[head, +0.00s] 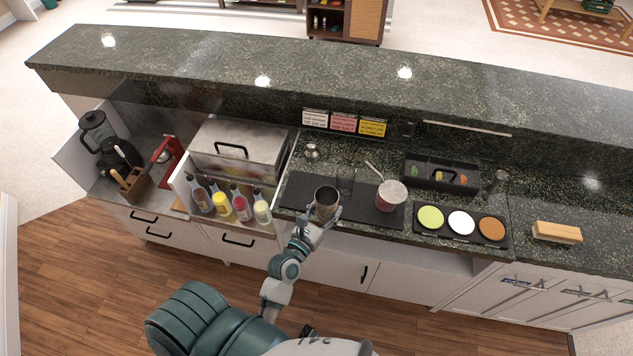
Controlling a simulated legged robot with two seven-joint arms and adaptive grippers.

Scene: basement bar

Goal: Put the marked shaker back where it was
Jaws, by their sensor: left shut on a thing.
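A metal shaker cup (326,199) stands upright with its open top facing up, at the front edge of the black bar mat (363,207). My left gripper (321,217) is shut on the shaker from the front, at its lower side. I cannot make out a mark on this shaker from here. Whether its base touches the mat is hidden by the gripper. My right gripper is not in view.
A reddish-white cup (391,196) stands on the mat to the right, near a clear glass (346,178). A three-bowl tray (461,223), black caddy (443,174) and small jigger (312,151) are nearby. Bottles (240,206) stand left. Counter is clear near the wooden brush (557,232).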

